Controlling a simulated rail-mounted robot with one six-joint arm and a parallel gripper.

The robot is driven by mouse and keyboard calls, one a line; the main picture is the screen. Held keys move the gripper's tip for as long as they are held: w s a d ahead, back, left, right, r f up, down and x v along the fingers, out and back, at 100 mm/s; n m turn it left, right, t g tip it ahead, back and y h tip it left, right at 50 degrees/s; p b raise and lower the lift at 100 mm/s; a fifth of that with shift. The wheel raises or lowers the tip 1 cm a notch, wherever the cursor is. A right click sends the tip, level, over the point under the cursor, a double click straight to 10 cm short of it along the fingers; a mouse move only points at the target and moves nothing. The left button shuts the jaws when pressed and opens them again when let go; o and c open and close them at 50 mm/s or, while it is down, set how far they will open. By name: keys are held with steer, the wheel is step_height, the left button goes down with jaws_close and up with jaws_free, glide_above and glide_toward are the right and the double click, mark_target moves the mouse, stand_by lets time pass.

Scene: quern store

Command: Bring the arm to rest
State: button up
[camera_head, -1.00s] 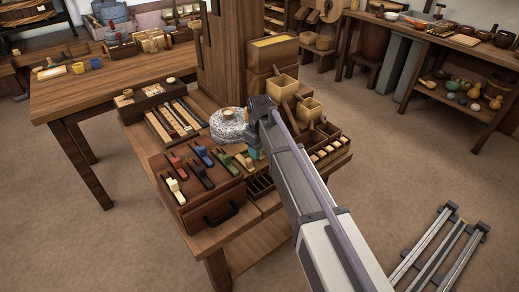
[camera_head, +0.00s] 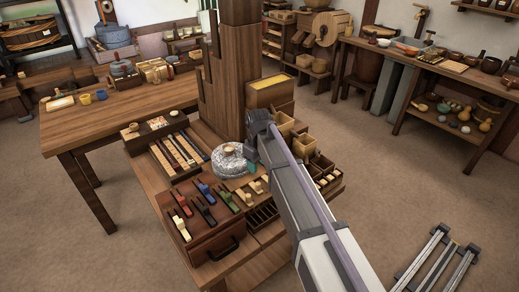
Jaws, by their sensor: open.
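My arm reaches from the lower right up over the right part of the wooden workbench (camera_head: 262,262). The fingers are small and partly hidden by the arm. They are open, and I see nothing held between them. I cannot tell whether they touch the quern.
Coloured wooden pieces lie on a drawer box (camera_head: 213,243) at the front. A slotted rack (camera_head: 178,152) is to the left. Wooden boxes (camera_head: 305,145) stand behind my arm. A tall post (camera_head: 240,70) rises behind the quern. Open floor (camera_head: 400,190) lies to the right.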

steer(key=s+d+r+m+p, duration=0.5)
steer(key=s+d, duration=0.5)
steer(key=s, duration=0.1)
steer(key=s+d+r+m+p, duration=0.4)
steer(key=s+d+r+p, duration=0.1)
steer(key=s+d, duration=0.6)
steer(key=shift+s+r+m+p, duration=0.3)
steer(key=shift+s+m, duration=0.1)
steer(key=shift+s, duration=0.35)
steer(key=shift+o, duration=0.3)
